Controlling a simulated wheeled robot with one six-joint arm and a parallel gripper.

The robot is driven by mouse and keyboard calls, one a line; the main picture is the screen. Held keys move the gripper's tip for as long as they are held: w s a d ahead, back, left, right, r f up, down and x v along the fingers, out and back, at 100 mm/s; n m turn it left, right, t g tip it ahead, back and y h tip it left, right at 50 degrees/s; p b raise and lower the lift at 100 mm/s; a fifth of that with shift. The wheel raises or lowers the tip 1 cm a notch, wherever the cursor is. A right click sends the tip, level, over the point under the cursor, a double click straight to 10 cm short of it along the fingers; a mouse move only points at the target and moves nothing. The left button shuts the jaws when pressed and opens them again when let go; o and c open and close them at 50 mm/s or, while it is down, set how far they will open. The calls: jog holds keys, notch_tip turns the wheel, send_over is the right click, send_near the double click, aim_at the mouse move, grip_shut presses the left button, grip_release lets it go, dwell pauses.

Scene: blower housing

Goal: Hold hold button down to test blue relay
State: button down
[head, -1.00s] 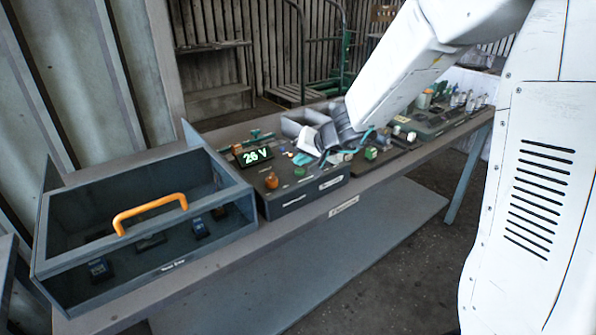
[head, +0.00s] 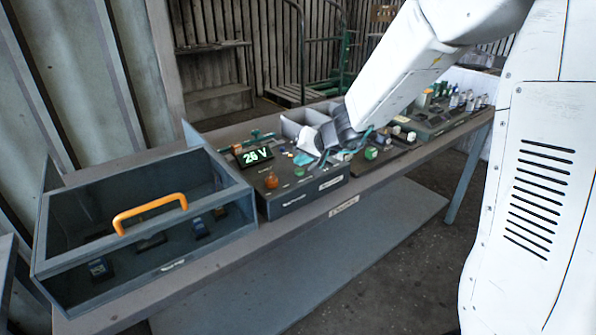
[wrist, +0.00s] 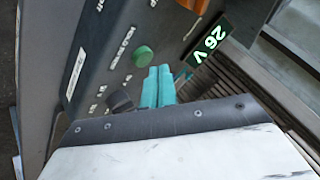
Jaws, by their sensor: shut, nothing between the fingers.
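The tester box (head: 310,191) stands on the bench with a lit display (head: 254,157) reading 26 V. A round green button (wrist: 142,56) is on its top face in the wrist view. A dark knob (wrist: 121,101) is near it. My gripper (wrist: 158,83) has teal fingers, shut and empty, with the tips just beside the green button. I cannot tell if they touch the panel. I cannot pick out a blue relay for certain.
A clear-lidded box (head: 150,240) with an orange handle (head: 150,211) and several dark bluish modules stands left of the tester. An orange knob (head: 271,181) rises from the tester. Grey bins (head: 300,124) are behind my gripper. More equipment (head: 436,123) stands on the right.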

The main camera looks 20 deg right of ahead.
aim_at(302, 172)
jog(key=shift+f, duration=0.45)
jog(key=shift+f, duration=0.4)
dwell(1.2)
dwell(1.4)
jog(key=shift+r, duration=0.85)
jog(key=shift+r, duration=2.55)
jog(key=shift+w, duration=0.1)
